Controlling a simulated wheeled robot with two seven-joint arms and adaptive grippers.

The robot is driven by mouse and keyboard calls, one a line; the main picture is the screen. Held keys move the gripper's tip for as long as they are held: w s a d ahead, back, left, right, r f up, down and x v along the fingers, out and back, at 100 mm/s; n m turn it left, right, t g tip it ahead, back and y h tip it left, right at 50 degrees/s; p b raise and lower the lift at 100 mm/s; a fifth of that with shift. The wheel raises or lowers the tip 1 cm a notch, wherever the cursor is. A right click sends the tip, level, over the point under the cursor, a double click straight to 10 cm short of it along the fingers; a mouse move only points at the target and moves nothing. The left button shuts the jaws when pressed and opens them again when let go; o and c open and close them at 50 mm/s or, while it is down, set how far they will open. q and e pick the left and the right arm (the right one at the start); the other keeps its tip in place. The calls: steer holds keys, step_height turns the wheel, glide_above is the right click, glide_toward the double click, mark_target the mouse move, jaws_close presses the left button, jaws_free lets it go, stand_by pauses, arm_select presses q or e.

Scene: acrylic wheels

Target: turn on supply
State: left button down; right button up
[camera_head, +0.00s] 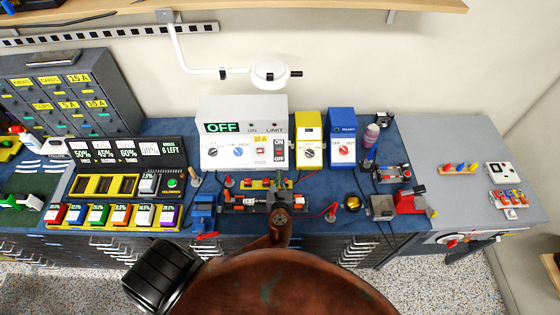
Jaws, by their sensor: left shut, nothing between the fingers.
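The supply is a white box (243,108) at the back middle of the bench. Its display (222,127) reads OFF. Its front has a white knob, a blue knob (238,151), a yellow 10 A label and a dark ON/OFF switch (279,151) with red at the right end. My left gripper (279,192) is small and dark at the end of my brown arm, in front of and below the switch, seemingly apart from it. It is shut and holds nothing. The arm hides part of the bench front. My right gripper is not in view.
A yellow meter (309,140) and a blue meter (342,138) stand right of the supply. A white lamp (270,73) hangs above it. A low red-and-black fixture (245,200) and a blue vise (204,212) lie in front. Coloured blocks (98,215) fill a rack at left.

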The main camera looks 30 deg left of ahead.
mark_target(279, 152)
arm_select(q)
steer(key=shift+a, duration=0.1)
steer(key=x, duration=1)
